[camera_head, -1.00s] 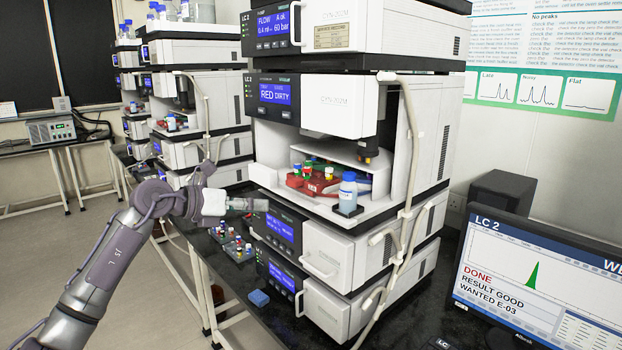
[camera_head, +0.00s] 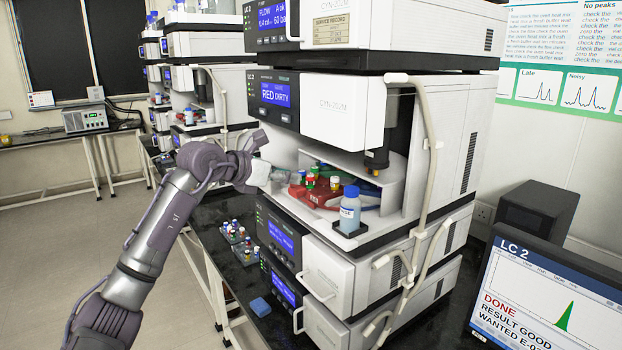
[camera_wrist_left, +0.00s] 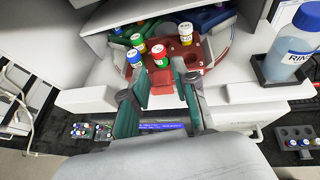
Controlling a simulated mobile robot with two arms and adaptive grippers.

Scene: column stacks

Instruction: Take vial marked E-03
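A red tray section (camera_head: 318,196) sits inside the open LC 2 compartment and holds several vials. My left gripper (camera_head: 284,175) is at the compartment opening, left of the vials. In the left wrist view, its fingers (camera_wrist_left: 162,82) are apart with nothing between them, just short of the blue-capped and red-capped vials. My right gripper is not in view.
A rinse bottle (camera_head: 350,210) stands in a holder at the compartment's front right. A vial rack (camera_head: 238,247) and a blue block (camera_head: 260,307) are on the dark bench below. The monitor (camera_head: 548,290) reads DONE and RESULT GOOD. A pale tube runs down the stack's right side.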

